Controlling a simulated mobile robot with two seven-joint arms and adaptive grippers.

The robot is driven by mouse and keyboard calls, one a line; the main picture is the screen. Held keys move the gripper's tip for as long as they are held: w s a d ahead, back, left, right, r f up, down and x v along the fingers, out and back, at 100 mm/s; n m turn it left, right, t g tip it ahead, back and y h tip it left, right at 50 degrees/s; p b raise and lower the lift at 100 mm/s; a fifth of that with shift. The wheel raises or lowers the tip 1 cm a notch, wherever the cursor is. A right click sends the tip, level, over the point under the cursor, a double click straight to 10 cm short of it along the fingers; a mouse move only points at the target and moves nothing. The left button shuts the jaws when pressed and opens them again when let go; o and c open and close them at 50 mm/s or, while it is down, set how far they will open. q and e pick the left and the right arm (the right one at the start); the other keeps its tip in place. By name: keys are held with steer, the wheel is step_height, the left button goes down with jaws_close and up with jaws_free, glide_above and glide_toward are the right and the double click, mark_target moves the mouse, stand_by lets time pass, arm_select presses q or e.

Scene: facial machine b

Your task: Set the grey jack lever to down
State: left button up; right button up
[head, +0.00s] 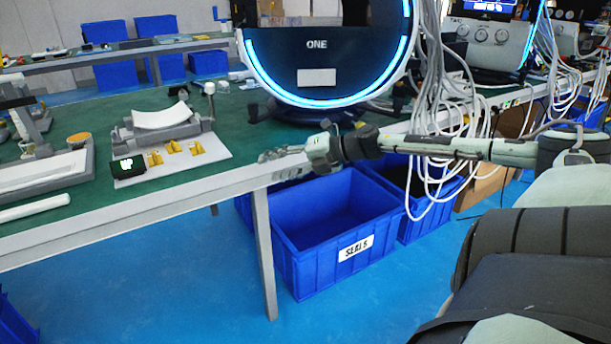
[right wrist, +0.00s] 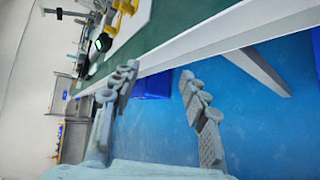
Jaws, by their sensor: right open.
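A grey fixture (head: 160,131) with a white curved cradle stands on a white base plate on the green table. At its right end a short grey lever with a pale round knob (head: 209,89) stands upright; I take this as the jack lever. My right gripper (head: 268,155) is open and empty at the table's front edge, right of the base plate and apart from the lever. Its two spread fingers (right wrist: 158,82) show in the right wrist view, with nothing between them. The lever cannot be made out there. My left gripper is not in view.
Yellow clips (head: 175,148) and a small black display (head: 128,167) sit on the plate's front. A large round machine (head: 325,78) stands behind my gripper. White cables (head: 440,110) hang at right. Blue bins (head: 318,262) stand below the table edge.

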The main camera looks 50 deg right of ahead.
steer(key=s+d+f+m+t+h, duration=0.1)
steer(key=d+f+m+h, duration=0.1)
steer(key=d+f+m, duration=0.1)
steer(key=s+d+f+m+t+h, duration=0.1)
steer(key=s+d+f+m+h, duration=0.1)
steer(key=f+m, duration=0.4)
steer(key=shift+s+d+f+h, duration=0.25)
steer(key=shift+d+f+h, duration=0.4)
steer(key=shift+f, duration=0.45)
steer(key=shift+a, duration=0.1)
steer(key=shift+c, duration=0.6)
